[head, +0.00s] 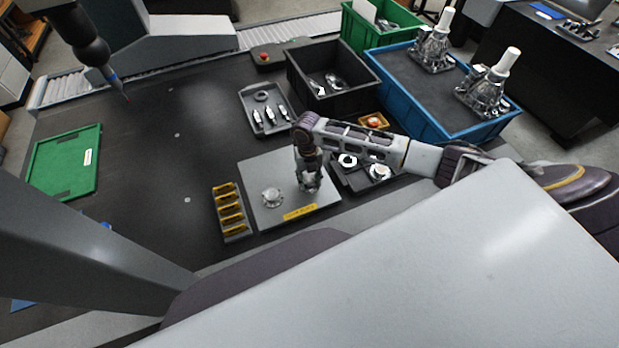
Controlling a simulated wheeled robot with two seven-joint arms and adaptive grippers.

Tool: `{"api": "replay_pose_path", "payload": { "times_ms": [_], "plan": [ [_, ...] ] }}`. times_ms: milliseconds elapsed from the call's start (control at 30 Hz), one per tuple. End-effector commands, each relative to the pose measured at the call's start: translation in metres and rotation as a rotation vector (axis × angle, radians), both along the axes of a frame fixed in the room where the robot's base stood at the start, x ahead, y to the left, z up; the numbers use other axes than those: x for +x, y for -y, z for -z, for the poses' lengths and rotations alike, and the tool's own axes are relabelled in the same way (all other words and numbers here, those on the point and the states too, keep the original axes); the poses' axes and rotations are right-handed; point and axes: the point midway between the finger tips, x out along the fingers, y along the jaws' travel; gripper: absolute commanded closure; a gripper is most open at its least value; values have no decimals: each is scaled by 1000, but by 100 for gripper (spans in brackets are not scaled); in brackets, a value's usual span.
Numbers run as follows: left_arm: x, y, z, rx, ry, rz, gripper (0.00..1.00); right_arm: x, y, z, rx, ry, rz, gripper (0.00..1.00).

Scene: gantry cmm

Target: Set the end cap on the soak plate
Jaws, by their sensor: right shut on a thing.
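The soak plate (262,174) is a flat light grey plate with a yellow label on its front edge, lying on the dark table. A round silvery flanged part (272,197) rests on its left half. My right gripper (310,186) points down over the right half of the plate. It is shut on a small metallic part, probably the end cap, mostly hidden by the fingers. I cannot tell whether that part touches the plate. My left gripper is not in view.
A rack with yellow slots (231,212) stands left of the plate. A dark tray (352,183) with round metal parts lies under my right forearm. Behind are a grey tray (246,101), a black bin (301,78) and a blue crate (384,90). The table's left middle is clear.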

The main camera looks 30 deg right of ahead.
Motion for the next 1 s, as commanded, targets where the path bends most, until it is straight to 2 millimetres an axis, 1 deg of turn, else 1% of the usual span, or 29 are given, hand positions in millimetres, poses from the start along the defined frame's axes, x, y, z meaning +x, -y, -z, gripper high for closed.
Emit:
{"api": "replay_pose_path", "payload": {
  "times_ms": [300,333,500,867,1000],
  "plan": [
    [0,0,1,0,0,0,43,0,0,2,0,0,0,86],
    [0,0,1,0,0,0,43,0,0,3,0,0,0,56],
    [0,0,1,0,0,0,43,0,0,2,0,0,0,35],
    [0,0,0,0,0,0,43,0,0,1,0,0,0,35],
    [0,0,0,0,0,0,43,1,0,-4,0,1,0,35]
  ]
}}
